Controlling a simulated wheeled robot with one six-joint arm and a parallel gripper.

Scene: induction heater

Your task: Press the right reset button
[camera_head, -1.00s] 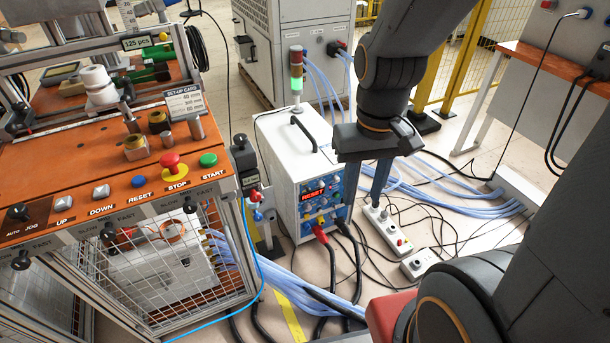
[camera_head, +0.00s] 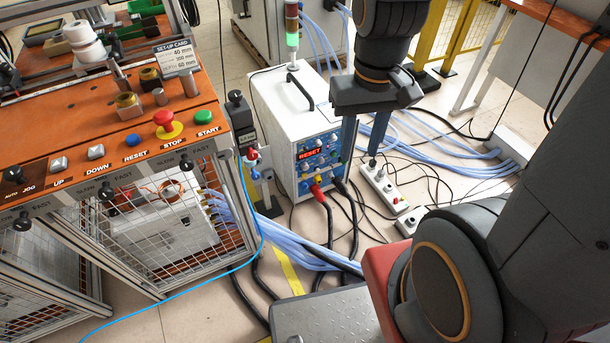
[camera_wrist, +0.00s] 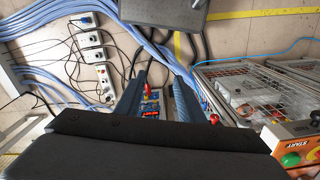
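The white heater box (camera_head: 272,110) stands on the floor at centre. Its blue front panel (camera_head: 319,153) has a red display reading RESET (camera_head: 309,154) and several small knobs and buttons; I cannot single out a reset button there. A blue button (camera_head: 132,140) labelled RESET sits on the orange console at left. My gripper (camera_head: 361,158) hangs just right of the heater panel in the head view, fingers down, apart and empty. In the wrist view the gripper (camera_wrist: 160,78) is also open, with the heater panel (camera_wrist: 151,108) visible between its fingers, partly hidden by my wrist.
The console also carries a red stop button (camera_head: 163,118) and a green start button (camera_head: 203,117). A signal light (camera_head: 292,40) stands behind the heater. Black and red cables leave its front. Power strips (camera_head: 384,187) and blue hoses (camera_head: 455,160) lie on the floor at right.

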